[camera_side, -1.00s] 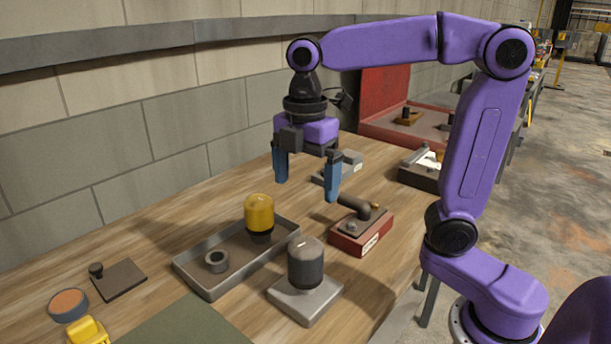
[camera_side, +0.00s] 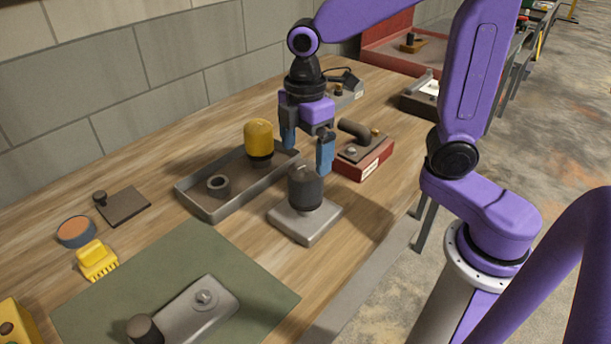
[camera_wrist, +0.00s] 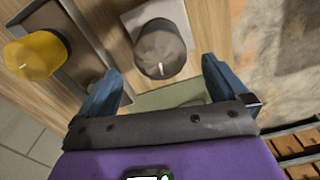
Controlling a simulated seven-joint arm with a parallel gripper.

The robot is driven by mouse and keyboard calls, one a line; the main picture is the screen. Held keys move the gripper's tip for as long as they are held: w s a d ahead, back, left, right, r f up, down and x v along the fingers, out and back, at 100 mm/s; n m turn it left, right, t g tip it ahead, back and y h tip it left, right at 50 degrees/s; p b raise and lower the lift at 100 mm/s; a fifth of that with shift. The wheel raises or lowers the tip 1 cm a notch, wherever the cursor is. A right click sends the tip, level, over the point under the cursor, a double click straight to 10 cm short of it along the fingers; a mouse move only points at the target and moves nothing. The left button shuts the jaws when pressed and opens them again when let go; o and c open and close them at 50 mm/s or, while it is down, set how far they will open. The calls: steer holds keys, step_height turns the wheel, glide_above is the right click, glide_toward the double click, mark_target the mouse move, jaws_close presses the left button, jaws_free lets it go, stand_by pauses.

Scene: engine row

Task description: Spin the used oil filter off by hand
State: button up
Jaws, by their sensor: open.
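The dark grey oil filter (camera_side: 305,188) stands upright on a light grey block (camera_side: 288,223). In the wrist view the filter (camera_wrist: 160,52) shows a domed top with a pale mark, ahead of my fingers, and its pale block (camera_wrist: 178,12) shows behind it. My gripper (camera_side: 306,152) points down with its two blue fingers apart. It is just above and around the level of the filter's top, with nothing between the fingers. In the wrist view my gripper (camera_wrist: 162,76) spans wider than the filter. I cannot tell whether a finger touches it.
A yellow filter (camera_side: 258,139) and a dark ring (camera_side: 218,185) are in a grey tray (camera_side: 205,207) at left. A red block with a pipe (camera_side: 362,162) stands close at right. A green mat (camera_side: 130,290) lies in front, carrying a grey metal part (camera_side: 198,308).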

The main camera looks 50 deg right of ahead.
mark_target(305, 165)
step_height(305, 165, down, 7)
steer(key=shift+f, duration=0.2)
stand_by(0.3)
steer(key=c, duration=1.3)
steer(key=shift+n, duration=1.1)
steer(key=o, duration=0.5)
steer(key=c, duration=0.3)
steer(key=shift+r, duration=0.1)
steer(key=shift+r, duration=2.25)
